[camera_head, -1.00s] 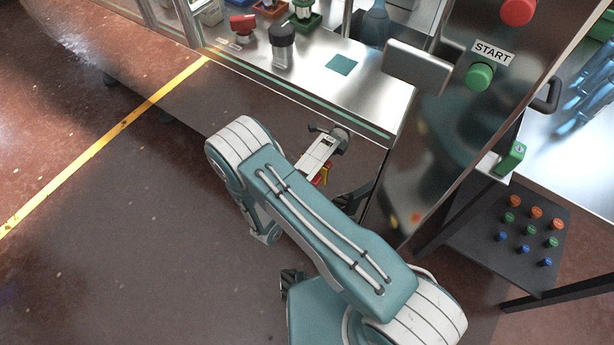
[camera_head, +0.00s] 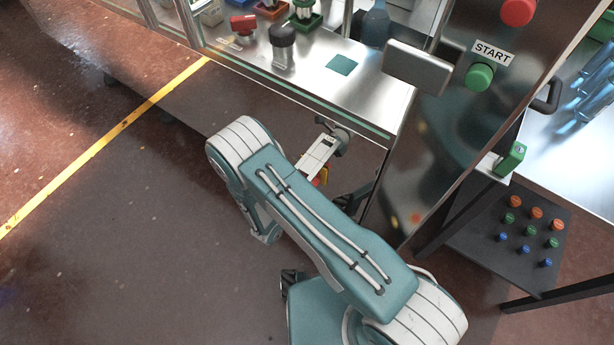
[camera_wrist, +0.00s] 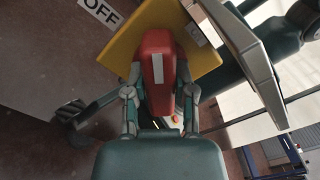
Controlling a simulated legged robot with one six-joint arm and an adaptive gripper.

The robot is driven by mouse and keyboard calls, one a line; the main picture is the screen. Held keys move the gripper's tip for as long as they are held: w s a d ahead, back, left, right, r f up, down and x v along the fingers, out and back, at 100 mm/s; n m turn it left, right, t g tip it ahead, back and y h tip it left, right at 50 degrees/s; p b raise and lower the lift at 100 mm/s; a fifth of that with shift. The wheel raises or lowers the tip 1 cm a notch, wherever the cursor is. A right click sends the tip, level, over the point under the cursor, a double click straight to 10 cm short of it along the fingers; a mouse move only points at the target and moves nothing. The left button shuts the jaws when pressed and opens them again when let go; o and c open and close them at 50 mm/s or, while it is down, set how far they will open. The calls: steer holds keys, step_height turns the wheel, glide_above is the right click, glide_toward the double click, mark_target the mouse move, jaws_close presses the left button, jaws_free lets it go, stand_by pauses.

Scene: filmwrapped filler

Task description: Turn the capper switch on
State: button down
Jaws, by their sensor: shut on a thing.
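In the wrist view, the capper switch has a red handle (camera_wrist: 157,62) with a white strip, standing on a yellow plate (camera_wrist: 122,48). My gripper (camera_wrist: 160,92) is shut on the red handle, with one finger on each side. The handle runs upright in the picture. A white OFF label (camera_wrist: 101,12) lies to the upper left of the plate. In the head view, a small bit of the yellow plate (camera_head: 325,174) shows low on the machine's front, and my arm hides most of the switch and gripper.
A metal worktop (camera_head: 310,68) above carries a black knob (camera_head: 283,45) and a red part (camera_head: 243,24). A steel post to the right bears a green START button (camera_head: 479,77) and a red button (camera_head: 517,11). Open floor lies left, with a yellow line (camera_head: 110,135).

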steer(key=m, duration=0.5)
steer(key=shift+f+m, duration=0.2)
steer(key=shift+m, duration=2.2)
steer(key=shift+c, duration=2.2)
jaws_free()
steer(key=shift+r, duration=0.1)
steer(key=v, duration=1.2)
steer(key=shift+a, duration=0.15)
